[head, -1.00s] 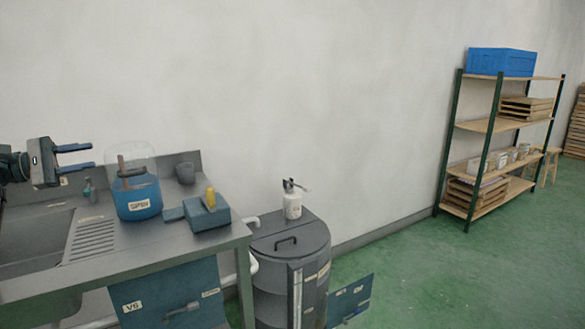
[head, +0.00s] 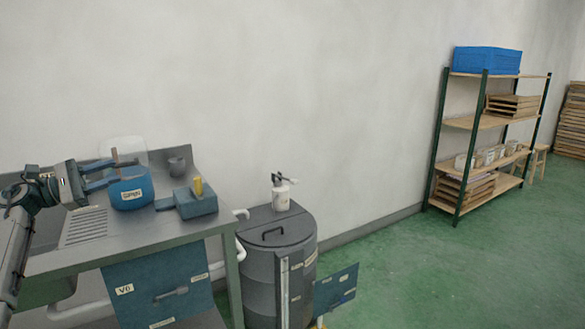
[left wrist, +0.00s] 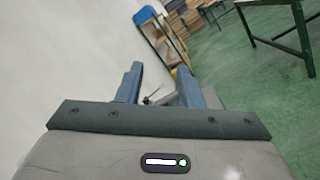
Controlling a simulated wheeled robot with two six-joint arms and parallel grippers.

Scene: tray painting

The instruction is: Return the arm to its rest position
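My left gripper (head: 108,174) is at the left of the head view, over the sink counter and in front of the blue-based clear container (head: 132,192). Its two blue fingers are apart with nothing between them. In the left wrist view the fingers of the left gripper (left wrist: 160,88) also stand apart and empty, pointing toward the wall and the far shelf. My left arm comes in from the lower left edge. My right gripper is not in view.
A shelf (head: 468,122) stands farther right. Green floor (head: 420,280) is open.

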